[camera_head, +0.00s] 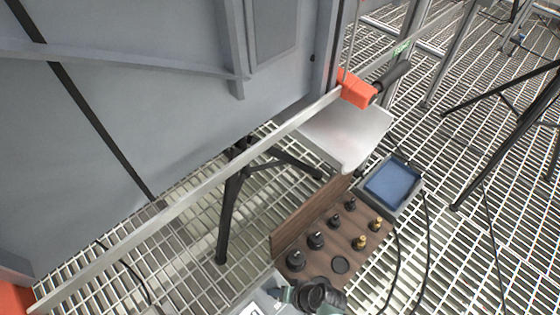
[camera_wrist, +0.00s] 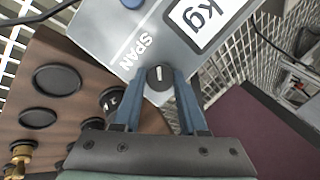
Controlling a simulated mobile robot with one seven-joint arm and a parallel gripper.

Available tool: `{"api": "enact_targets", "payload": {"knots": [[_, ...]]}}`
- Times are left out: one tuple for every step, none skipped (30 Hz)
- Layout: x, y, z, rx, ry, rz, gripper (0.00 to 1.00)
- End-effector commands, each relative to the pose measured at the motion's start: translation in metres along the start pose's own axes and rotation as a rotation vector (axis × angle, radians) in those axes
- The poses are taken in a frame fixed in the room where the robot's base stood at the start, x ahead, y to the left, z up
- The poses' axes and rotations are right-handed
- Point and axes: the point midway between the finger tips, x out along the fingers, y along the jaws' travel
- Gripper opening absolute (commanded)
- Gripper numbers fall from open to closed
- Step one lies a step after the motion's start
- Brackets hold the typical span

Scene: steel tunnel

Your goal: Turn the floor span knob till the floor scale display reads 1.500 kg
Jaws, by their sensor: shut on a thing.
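The span knob (camera_wrist: 159,76) is small and black with a light mark line, beside the printed word SPAN on a grey panel (camera_wrist: 110,28) in the wrist view. My gripper (camera_wrist: 159,88) is shut on it, a blue finger on either side. Part of the white scale display (camera_wrist: 197,18) shows the letters "kg" at the top; its digits are out of view. In the head view only a corner of the scale housing (camera_head: 262,297) shows at the bottom edge.
A brown board (camera_head: 335,235) with several black knobs and brass weights lies beside the scale; it also fills the left of the wrist view (camera_wrist: 75,65). A blue-topped box (camera_head: 393,186) and cables stand to the right. A long bar with orange clamps (camera_head: 358,90) crosses above the grating.

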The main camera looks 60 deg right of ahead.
Motion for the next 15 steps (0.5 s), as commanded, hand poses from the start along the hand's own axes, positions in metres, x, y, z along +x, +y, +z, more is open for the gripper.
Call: {"api": "enact_targets", "payload": {"knots": [[-0.0001,0.0000,0.0010,0.014,-0.003,-0.003,0.00],[0.0000,0.0000,0.0010,0.020,-0.003,-0.004,0.00],[0.0000,-0.0001,0.0010,0.028,-0.003,-0.006,0.00],[0.0000,-0.0001,0.0010,0.032,-0.003,-0.007,0.00],[0.0001,-0.0001,0.0010,0.036,-0.003,-0.008,0.00],[0.0001,-0.0001,0.0010,0.040,-0.003,-0.009,0.00],[0.0001,-0.0001,0.0011,0.042,-0.003,-0.010,0.00],[0.0002,-0.0001,0.0011,0.043,-0.003,-0.010,0.00],[0.0002,-0.0001,0.0011,0.045,-0.003,-0.010,0.00],[0.0002,0.0000,0.0012,0.045,-0.003,-0.010,0.00],[0.0002,0.0000,0.0012,0.046,-0.003,-0.010,0.00],[0.0002,0.0000,0.0012,0.046,-0.003,-0.010,0.00],[0.0002,0.0000,0.0012,0.045,-0.003,-0.010,0.00],[0.0003,0.0000,0.0012,0.045,-0.003,-0.010,0.00],[0.0003,0.0000,0.0012,0.045,-0.003,-0.010,0.00]]}}
